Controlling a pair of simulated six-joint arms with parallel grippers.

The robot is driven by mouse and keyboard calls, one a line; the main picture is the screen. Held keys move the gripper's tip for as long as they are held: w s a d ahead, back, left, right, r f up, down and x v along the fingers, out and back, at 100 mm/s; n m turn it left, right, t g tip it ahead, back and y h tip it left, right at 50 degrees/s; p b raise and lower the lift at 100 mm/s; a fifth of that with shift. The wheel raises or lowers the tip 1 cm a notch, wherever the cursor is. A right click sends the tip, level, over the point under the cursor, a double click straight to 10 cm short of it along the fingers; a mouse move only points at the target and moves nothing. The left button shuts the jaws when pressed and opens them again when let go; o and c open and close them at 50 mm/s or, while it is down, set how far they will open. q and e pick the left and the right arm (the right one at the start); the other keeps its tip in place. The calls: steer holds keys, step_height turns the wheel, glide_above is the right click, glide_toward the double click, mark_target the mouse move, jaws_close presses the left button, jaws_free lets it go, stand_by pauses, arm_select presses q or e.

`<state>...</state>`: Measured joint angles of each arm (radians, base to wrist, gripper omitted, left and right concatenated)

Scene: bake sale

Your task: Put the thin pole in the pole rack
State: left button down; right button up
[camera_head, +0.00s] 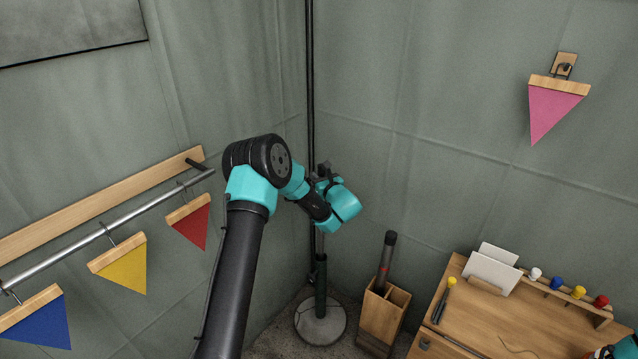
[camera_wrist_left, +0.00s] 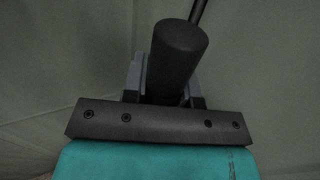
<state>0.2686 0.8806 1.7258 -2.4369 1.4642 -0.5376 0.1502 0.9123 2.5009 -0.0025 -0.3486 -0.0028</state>
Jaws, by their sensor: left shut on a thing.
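My left gripper (camera_head: 323,174) is in front of the room's corner, above a round pale base (camera_head: 319,334) with a dark upright tube (camera_head: 320,285). It is shut on a dark cylinder (camera_wrist_left: 178,55), seen nearly end-on between the jaws in the left wrist view; this looks like the grip of the thin pole. A thin grey shaft (camera_head: 322,243) shows below the gripper, in line with the tube; I cannot tell whether it enters it.
A tall black post (camera_head: 310,70) runs up the corner right behind the gripper. A wooden desk (camera_head: 480,325) with cards and coloured knobs is at the right. A metal rail (camera_head: 130,236) with pennants is at the left. A pink pennant (camera_head: 552,108) hangs on the right wall.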

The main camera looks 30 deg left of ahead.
arm_select(q)
steer(key=shift+r, duration=0.55)
step_height(320, 180, up, 10)
stand_by(1.0)
steer(key=shift+r, duration=0.1)
step_height(320, 180, up, 5)
steer(key=shift+f, duration=0.1)
stand_by(0.7)
stand_by(1.0)
